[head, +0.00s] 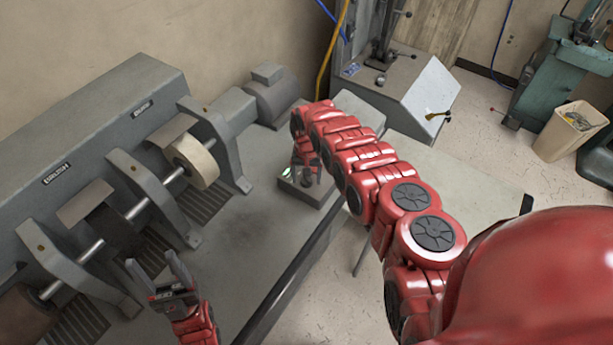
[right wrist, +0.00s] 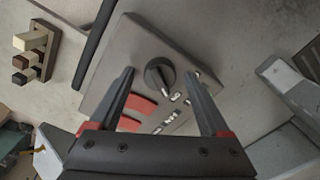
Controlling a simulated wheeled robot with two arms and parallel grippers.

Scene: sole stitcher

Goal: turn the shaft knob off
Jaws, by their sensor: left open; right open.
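The shaft knob (right wrist: 160,73) is a round black dial with a raised grip bar, on a grey control box (right wrist: 112,82) in the right wrist view. Its bar is tilted, and small pale marks lie to its lower right. My right gripper (right wrist: 161,76) is open, with one fingertip on each side of the knob in the picture; I cannot tell whether they touch it. In the head view my right gripper (head: 307,176) is over the control box (head: 326,196) and hides much of the knob. My left gripper (head: 152,262) is open and empty at lower left.
The grey machine (head: 110,120) with its shaft and a pale wheel (head: 192,162) stands at left, near my left gripper. Two red patches (right wrist: 141,104) are on the box's face. A grey motor (head: 270,95) is behind. A bin (head: 570,130) stands far right.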

